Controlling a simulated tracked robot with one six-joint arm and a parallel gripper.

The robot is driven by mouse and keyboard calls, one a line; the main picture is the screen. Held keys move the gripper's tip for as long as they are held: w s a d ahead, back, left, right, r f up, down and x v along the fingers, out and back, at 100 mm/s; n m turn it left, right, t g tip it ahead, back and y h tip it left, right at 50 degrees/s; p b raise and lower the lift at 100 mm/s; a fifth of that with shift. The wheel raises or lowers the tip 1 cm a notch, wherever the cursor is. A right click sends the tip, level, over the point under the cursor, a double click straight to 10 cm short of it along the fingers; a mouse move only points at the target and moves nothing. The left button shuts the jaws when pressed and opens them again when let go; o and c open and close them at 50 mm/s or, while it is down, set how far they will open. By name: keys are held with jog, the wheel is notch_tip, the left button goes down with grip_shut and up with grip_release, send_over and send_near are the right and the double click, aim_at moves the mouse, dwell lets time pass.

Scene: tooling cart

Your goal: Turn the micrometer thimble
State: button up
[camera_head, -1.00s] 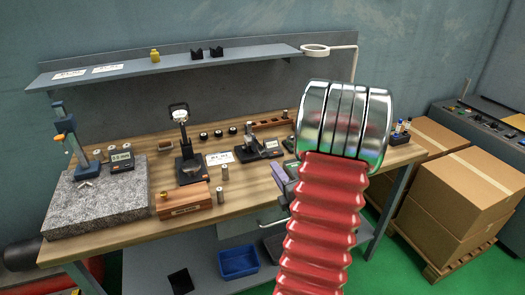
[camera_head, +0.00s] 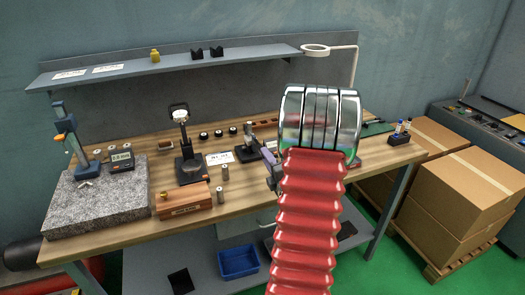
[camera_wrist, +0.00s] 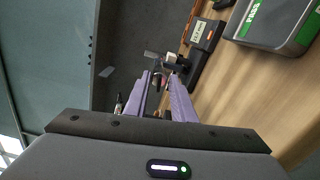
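The micrometer on its dark stand (camera_head: 247,145) is on the bench, partly hidden by my arm in the head view. In the wrist view the micrometer (camera_wrist: 174,60) lies just beyond my fingertips, with a dark display block (camera_wrist: 205,34) beside it. The thimble is too small and overlapped to make out clearly. My gripper (camera_wrist: 161,80) has two purple fingers apart, with a gap between them. I cannot tell whether they touch the micrometer. In the head view only a bit of my purple gripper (camera_head: 270,160) shows left of my arm.
A grey bin with a green PASS label (camera_wrist: 256,14) stands right of the micrometer in the wrist view. A wooden box (camera_head: 183,198), small metal cylinders, a dial-gauge stand (camera_head: 190,165) and a granite plate (camera_head: 95,215) fill the bench's left. A shelf (camera_head: 240,58) runs above.

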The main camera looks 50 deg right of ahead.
jog(key=shift+x, duration=2.55)
jog(key=shift+c, duration=0.2)
grip_shut()
jog(key=shift+s+d, duration=0.1)
jog(key=shift+d, duration=0.1)
jog(key=shift+a+f, duration=0.1)
jog(key=shift+a, duration=0.05)
